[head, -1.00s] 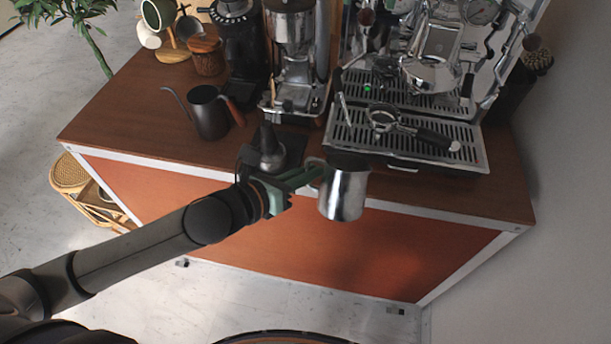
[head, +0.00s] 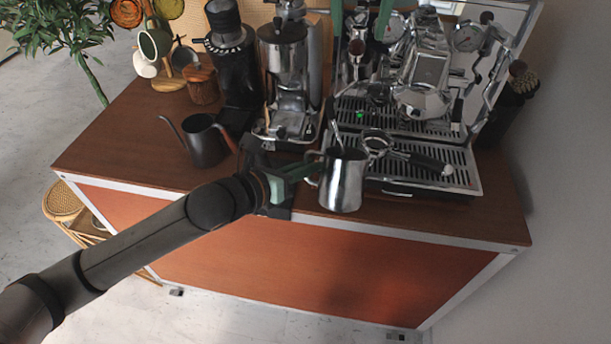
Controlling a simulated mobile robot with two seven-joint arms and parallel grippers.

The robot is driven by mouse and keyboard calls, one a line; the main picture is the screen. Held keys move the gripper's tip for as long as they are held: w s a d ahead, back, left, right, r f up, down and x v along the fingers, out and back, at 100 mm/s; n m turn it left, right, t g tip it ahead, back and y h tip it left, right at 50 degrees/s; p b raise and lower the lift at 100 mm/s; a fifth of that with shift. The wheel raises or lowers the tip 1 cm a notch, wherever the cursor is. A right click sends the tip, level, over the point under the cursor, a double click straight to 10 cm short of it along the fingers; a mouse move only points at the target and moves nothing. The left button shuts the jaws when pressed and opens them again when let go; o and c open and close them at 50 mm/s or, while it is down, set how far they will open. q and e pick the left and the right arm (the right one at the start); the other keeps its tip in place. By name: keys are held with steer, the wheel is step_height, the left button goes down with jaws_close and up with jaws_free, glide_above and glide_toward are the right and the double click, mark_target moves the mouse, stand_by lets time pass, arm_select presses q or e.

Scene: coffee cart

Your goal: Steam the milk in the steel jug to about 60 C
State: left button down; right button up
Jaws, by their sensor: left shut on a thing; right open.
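The steel jug (head: 344,184) is upright, held over the front edge of the counter by the espresso machine (head: 418,95). My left gripper (head: 308,172) is shut on its handle, on the jug's left side. A thin steam wand (head: 336,132) slants down to the jug's mouth. Its lower end is at or behind the rim, and I cannot tell how deep it reaches. The milk inside is not visible. My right gripper (head: 360,28) shows at the top edge as two green fingers, apart and empty, in front of the machine's upper part.
A portafilter (head: 410,156) lies on the drip tray (head: 458,182), right of the jug. A dark kettle (head: 204,142) stands left of my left gripper. Grinders (head: 285,72) stand behind. The counter's right front (head: 495,222) is clear.

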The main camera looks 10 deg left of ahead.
mark_target(357, 42)
arm_select(q)
steer(key=shift+w+r, duration=2.05)
steer(key=shift+w, duration=0.1)
steer(key=shift+w+r, duration=0.1)
steer(key=shift+r, duration=0.1)
arm_select(e)
steer(key=shift+x, duration=3.05)
jaws_close()
